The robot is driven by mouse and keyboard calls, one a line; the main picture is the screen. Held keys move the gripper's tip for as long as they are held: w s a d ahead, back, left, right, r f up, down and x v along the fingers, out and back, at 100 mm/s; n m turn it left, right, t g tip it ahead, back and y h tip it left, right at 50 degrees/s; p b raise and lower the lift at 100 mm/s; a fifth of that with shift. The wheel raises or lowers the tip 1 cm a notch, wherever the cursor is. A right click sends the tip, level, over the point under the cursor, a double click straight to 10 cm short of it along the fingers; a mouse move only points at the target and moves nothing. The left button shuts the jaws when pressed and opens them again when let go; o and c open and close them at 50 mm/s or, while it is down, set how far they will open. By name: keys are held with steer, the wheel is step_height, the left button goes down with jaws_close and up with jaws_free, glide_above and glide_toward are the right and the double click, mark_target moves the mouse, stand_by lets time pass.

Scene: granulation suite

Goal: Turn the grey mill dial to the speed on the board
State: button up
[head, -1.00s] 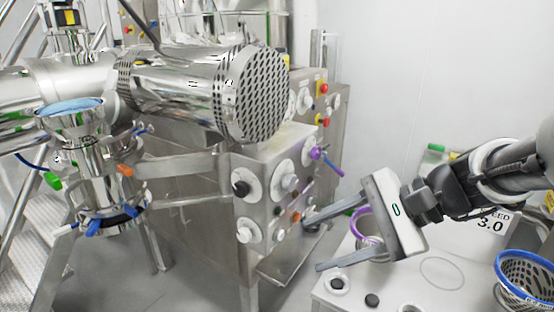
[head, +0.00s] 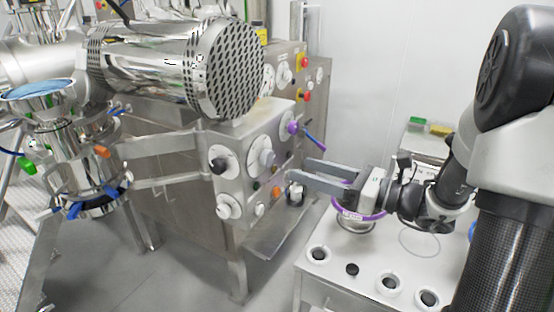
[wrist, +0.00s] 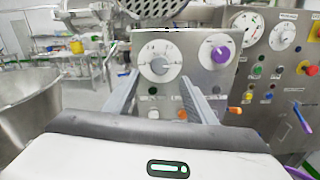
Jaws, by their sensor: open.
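The grey mill dial (head: 265,158) is on the steel cabinet's front panel, a grey knob on a round white scale plate. It also shows in the wrist view (wrist: 159,64), upright and just beyond my fingers; its exact setting is too small to read. My gripper (head: 297,172) is open and empty, its two fingers pointing left toward the panel. In the wrist view my gripper (wrist: 158,80) has one finger on each side below the dial, apart from it. The speed board is hidden behind my arm now; one second ago it read 3.0.
A purple knob (head: 292,127) sits right of the grey dial, a black knob (head: 218,165) left, a pale knob (head: 224,210) below. A small orange button (head: 276,191) is close under the dial. A white table (head: 325,278) with a purple-rimmed sieve (head: 362,216) is below my gripper.

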mark_target(271, 160)
steer(key=x, duration=0.8)
steer(key=shift+w+a+p, duration=0.15)
steer(key=shift+a+p, duration=0.1)
steer(key=shift+p, duration=0.05)
steer(key=c, duration=1)
